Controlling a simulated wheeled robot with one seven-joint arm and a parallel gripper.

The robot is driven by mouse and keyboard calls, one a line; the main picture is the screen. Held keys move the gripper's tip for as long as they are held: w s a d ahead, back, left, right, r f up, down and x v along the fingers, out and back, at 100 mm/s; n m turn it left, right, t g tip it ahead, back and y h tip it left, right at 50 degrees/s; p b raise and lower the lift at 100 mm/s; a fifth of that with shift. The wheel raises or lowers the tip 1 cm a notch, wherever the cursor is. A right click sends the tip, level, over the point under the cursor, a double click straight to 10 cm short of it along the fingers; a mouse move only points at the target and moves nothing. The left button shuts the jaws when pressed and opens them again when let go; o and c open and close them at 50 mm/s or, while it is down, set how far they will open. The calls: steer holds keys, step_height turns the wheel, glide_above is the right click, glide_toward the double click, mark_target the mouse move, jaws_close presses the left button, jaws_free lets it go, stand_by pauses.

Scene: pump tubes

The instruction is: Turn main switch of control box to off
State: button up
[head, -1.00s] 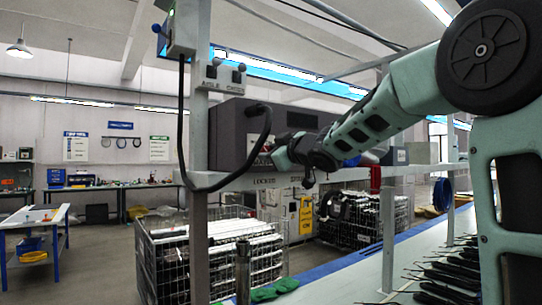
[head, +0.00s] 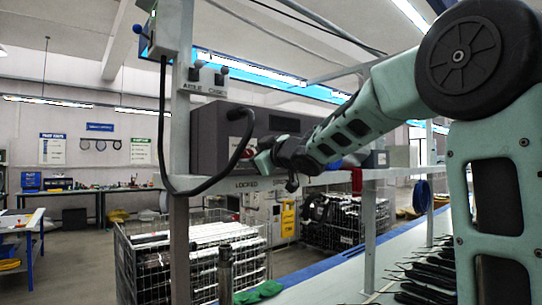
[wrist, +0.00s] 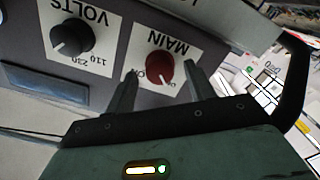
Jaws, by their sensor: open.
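The control box (head: 209,140) is a dark grey box on a shelf in the head view. In the wrist view its face appears upside down. A red round main switch (wrist: 165,69) sits on a white plate marked MAIN, with "ON" partly readable beside it. My gripper (wrist: 160,80) is open, with one finger on each side of the red knob's near edge. Contact with the knob cannot be told.
A black knob (wrist: 72,38) marked VOLTS lies left of the red one. A wire basket (head: 150,262) stands below the shelf. Black tools (head: 425,285) lie on the bench at right.

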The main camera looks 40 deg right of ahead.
steer(key=s+p, duration=1.2)
steer(key=s, duration=0.4)
steer(key=shift+s+d, duration=0.3)
steer(key=shift+s, duration=0.1)
